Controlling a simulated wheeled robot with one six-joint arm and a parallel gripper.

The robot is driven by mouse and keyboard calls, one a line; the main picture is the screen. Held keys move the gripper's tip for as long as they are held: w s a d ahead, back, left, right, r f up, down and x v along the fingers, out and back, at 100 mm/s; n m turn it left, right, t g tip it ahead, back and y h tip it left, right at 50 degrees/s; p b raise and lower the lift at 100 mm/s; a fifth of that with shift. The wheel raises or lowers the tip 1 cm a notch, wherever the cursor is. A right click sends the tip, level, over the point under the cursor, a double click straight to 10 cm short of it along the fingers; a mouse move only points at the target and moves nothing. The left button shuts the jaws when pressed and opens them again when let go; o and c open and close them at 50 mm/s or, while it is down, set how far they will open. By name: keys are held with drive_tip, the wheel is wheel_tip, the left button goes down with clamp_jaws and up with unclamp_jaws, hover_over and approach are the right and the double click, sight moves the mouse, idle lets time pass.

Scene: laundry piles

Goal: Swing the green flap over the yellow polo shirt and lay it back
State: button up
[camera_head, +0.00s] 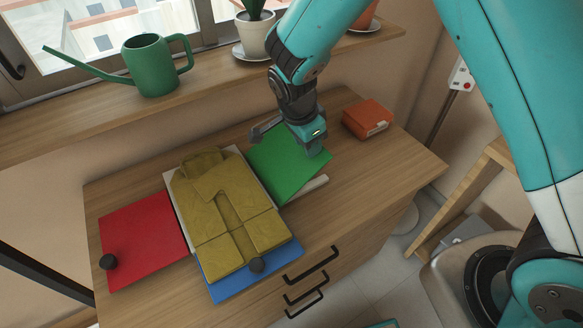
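The yellow polo shirt (225,205) lies folded in a long shape on a folding board, collar toward the window. The green flap (285,175) lies flat to the right of the shirt, apparently on the dresser top. The red flap (145,240) lies flat on the left and the blue flap (232,287) at the front, partly under the shirt; each has a black knob. My gripper (290,146) is over the back right part of the green flap, its fingers apart. It hides that part, and no knob shows on the green flap. I cannot tell whether it touches the flap.
An orange-red box (367,119) stands at the back right. A green watering can (153,65) and potted plants (256,33) stand on the window sill behind. Black drawer handles (312,264) stick out in front.

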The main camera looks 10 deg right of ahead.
drive_tip(key=shift+w+d+f+y, duration=0.3)
drive_tip(key=shift+d+f, duration=0.25)
drive_tip(key=shift+f, duration=0.1)
drive_tip(key=shift+w+d+f+y+b, duration=0.1)
drive_tip(key=shift+d+f+y+b, duration=0.05)
drive_tip(key=shift+d+f+b, duration=0.3)
drive_tip(key=shift+w+d+f+y+b, duration=0.1)
drive_tip(key=shift+d+f+b, duration=0.1)
drive_tip(key=shift+f+b, duration=0.35)
drive_tip(key=shift+w+d+f+y+b, duration=0.15)
drive_tip(key=shift+d+f+b, duration=0.2)
drive_tip(key=shift+f, duration=0.35)
drive_tip(key=shift+g+y, duration=0.4)
drive_tip(key=shift+y, duration=0.1)
drive_tip(key=shift+w+d+f+b, duration=0.1)
drive_tip(key=shift+d+f+b, duration=0.15)
drive_tip(key=shift+f+b, duration=0.55)
drive_tip(key=shift+d+f+b, duration=0.25)
drive_tip(key=shift+f+b, duration=0.05)
drive_tip(key=shift+f, duration=0.85)
